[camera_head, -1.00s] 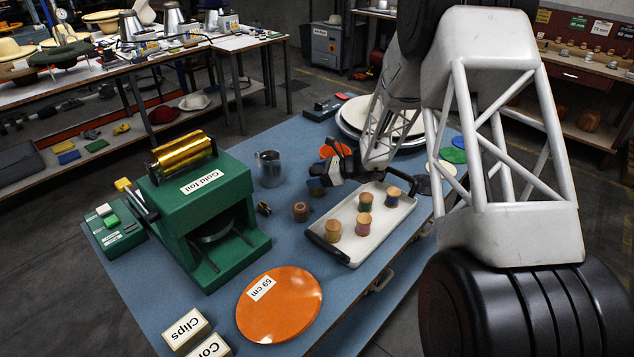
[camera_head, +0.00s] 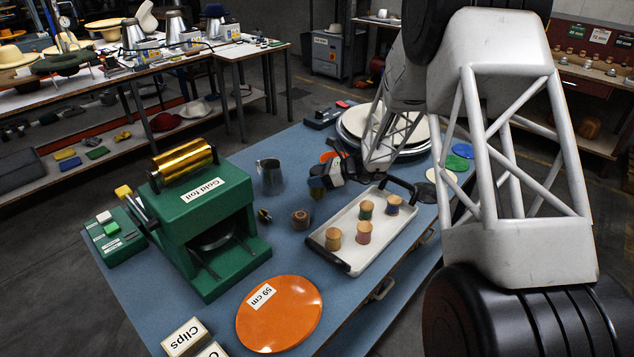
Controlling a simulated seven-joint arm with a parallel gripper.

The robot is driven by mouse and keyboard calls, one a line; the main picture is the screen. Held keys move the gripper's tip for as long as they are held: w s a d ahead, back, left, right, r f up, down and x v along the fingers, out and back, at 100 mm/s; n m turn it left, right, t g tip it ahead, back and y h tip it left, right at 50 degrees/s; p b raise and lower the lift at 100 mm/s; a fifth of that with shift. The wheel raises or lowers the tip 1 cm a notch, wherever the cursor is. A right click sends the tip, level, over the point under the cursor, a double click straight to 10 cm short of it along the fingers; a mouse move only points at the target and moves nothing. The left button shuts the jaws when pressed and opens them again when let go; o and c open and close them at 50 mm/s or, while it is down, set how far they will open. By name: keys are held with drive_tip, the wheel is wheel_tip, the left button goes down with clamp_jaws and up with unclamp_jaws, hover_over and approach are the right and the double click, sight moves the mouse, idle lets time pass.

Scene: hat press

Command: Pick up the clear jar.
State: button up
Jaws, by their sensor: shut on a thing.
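My gripper (camera_head: 320,180) is over the middle of the blue table, left of the white tray.
The white tray (camera_head: 345,251) holds several thread spools. A green foil press (camera_head: 215,225) and an orange disc (camera_head: 279,314) occupy the front. Round plates (camera_head: 360,122) lie behind.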

wheel_tip(320, 180, up, 7)
drive_tip(key=shift+r, duration=0.2)
idle(0.7)
